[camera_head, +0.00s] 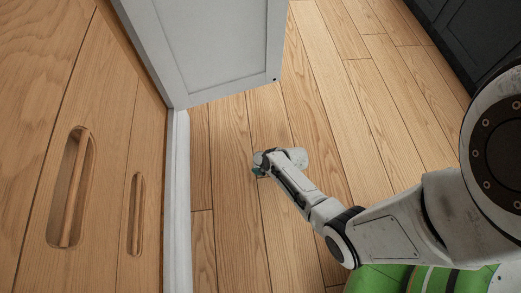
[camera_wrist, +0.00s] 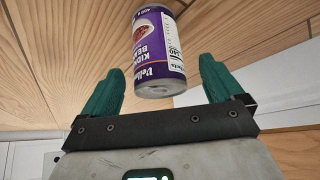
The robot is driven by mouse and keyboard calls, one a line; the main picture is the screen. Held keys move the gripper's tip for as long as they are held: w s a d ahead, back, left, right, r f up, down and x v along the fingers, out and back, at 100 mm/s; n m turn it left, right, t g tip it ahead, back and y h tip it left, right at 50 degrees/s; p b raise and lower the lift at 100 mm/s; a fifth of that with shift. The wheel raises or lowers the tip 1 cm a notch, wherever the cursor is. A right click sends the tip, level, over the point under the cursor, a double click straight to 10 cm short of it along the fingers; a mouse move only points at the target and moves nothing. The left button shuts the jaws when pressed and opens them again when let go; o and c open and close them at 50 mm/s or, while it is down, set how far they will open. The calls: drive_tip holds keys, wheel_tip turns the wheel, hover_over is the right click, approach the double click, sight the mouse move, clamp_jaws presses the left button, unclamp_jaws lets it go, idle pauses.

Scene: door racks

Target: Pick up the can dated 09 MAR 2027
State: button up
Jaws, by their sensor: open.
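A purple can with a white label panel and a picture of beans (camera_wrist: 156,50) shows in the wrist view, upside down in the picture. Its lettering reads partly as kidney beans. Small print near its far end is too small to read as a date. My gripper (camera_wrist: 161,72) is open, with its two teal fingers apart to the left and right of the can's near end. No contact with the can shows. In the head view my gripper (camera_head: 258,170) hangs low, beside the white cabinet edge. The can does not show in the head view.
A pale grey door (camera_head: 215,45) stands open at the upper middle of the head view. Wooden fronts with recessed handles (camera_head: 72,190) fill the left. Dark cabinets (camera_head: 475,35) stand at the upper right. The wooden floor (camera_head: 330,120) between them looks clear.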

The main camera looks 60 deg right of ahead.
drive_tip(key=b+x, duration=0.2)
drive_tip(key=x, duration=0.1)
drive_tip(key=shift+d+f+b, duration=0.15)
drive_tip(key=shift+f+b, duration=0.15)
drive_tip(key=shift+f, duration=0.15)
drive_tip(key=shift+w+f, duration=0.3)
drive_tip(key=c, duration=1.3)
drive_tip(key=shift+r, duration=0.15)
